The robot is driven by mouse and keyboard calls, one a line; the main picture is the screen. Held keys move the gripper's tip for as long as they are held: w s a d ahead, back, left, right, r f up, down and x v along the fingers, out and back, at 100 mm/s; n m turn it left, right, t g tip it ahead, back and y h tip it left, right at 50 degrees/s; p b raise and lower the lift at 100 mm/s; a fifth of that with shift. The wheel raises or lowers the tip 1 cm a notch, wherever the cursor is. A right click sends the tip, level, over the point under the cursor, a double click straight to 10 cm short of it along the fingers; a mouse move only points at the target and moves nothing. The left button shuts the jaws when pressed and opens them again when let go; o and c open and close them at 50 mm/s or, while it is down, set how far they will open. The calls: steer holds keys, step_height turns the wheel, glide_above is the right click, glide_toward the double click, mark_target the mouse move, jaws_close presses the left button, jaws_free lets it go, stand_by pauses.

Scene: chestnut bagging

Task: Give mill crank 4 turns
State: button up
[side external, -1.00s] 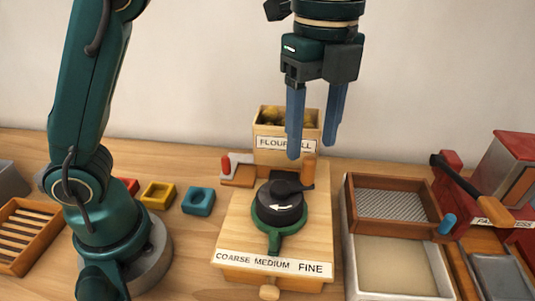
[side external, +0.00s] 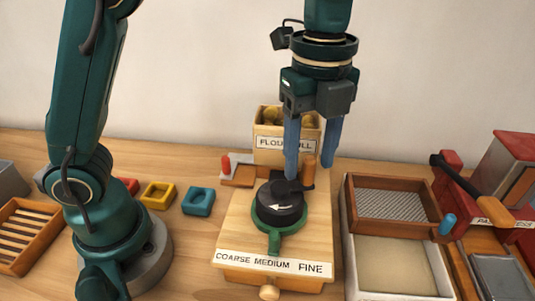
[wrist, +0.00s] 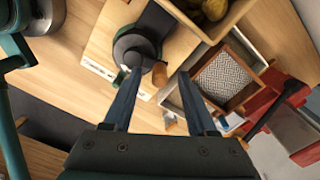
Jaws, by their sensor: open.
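The flour mill (side external: 240,225) is a wooden box with a black round crank hub (side external: 279,203) bearing a white arrow. Its crank has an upright wooden handle (side external: 308,172) at the back right of the hub. The handle also shows in the wrist view (wrist: 160,74). My gripper (side external: 309,171) is open and points down, one blue finger on each side of the handle in both views. I cannot tell whether a finger touches it. A green pointer (side external: 274,241) below the hub points towards MEDIUM on the label.
A hopper (side external: 267,158) labelled as flour mill, with chestnuts inside, stands close behind the handle. A mesh sieve tray (side external: 392,225) is at right, beside a red press (side external: 452,180).

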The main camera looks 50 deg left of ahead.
steer(key=shift+f, duration=0.95)
